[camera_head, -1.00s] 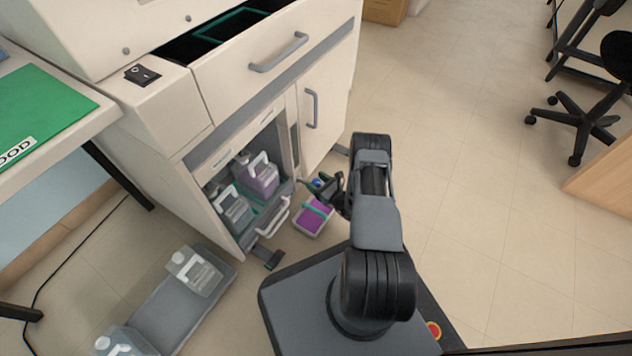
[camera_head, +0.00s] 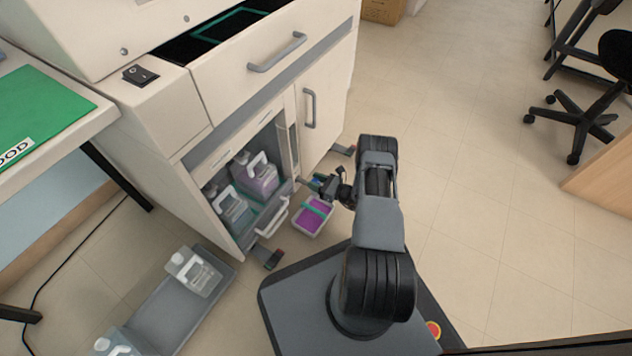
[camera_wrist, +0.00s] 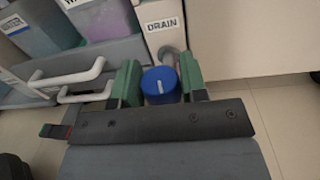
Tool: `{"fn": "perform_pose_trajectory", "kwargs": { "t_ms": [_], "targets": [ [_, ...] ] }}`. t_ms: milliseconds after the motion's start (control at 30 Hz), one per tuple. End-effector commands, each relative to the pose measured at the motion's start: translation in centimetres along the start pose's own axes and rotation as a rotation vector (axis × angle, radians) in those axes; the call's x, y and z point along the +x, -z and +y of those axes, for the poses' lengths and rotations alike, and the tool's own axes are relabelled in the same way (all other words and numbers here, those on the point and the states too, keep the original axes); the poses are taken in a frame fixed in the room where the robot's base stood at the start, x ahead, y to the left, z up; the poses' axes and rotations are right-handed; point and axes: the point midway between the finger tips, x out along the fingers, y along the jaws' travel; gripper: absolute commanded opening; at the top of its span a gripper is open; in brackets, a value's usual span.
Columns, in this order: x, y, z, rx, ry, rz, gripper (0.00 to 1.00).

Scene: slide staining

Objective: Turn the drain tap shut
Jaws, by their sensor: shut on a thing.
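The blue drain tap (camera_wrist: 160,85) shows in the wrist view under the DRAIN label (camera_wrist: 163,24), on a grey pipe at the cabinet's edge. A short white mark on its face runs nearly up and down the picture. My gripper (camera_wrist: 160,82) has its green fingers on both sides of the tap and is shut on it. In the head view my gripper (camera_head: 322,183) is at the cabinet's lower right, where the tap is mostly hidden.
A white tray with purple liquid (camera_head: 323,228) stands on the floor below the tap. The open cabinet bay holds bottles (camera_head: 257,177) and has a white handle (camera_head: 273,216). A grey floor tray (camera_head: 172,323) with bottles lies left.

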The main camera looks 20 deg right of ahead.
Motion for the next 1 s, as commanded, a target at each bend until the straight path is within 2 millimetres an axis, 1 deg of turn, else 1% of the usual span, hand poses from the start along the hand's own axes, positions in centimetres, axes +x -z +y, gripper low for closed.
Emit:
{"fn": "perform_pose_trajectory", "kwargs": {
  "t_ms": [267, 300, 533, 567, 833, 933, 1000],
  "targets": [
    [0.0, -0.1, -0.1, -0.002, -0.004, 0.001, 0.16],
    [0.0, -0.1, -0.1, -0.002, -0.004, 0.001, 0.41],
    [0.0, 0.0, -0.1, -0.001, -0.004, 0.001, 0.63],
    [0.0, 0.0, -0.1, -0.001, -0.004, 0.001, 0.65],
    [-0.2, -0.1, -0.1, 0.000, -0.003, 0.001, 0.65],
    [-1.1, -0.2, -0.1, 0.000, -0.001, 0.001, 0.65],
    [-2.2, -0.2, -0.1, 0.001, 0.000, 0.001, 0.65]
  ]
}}
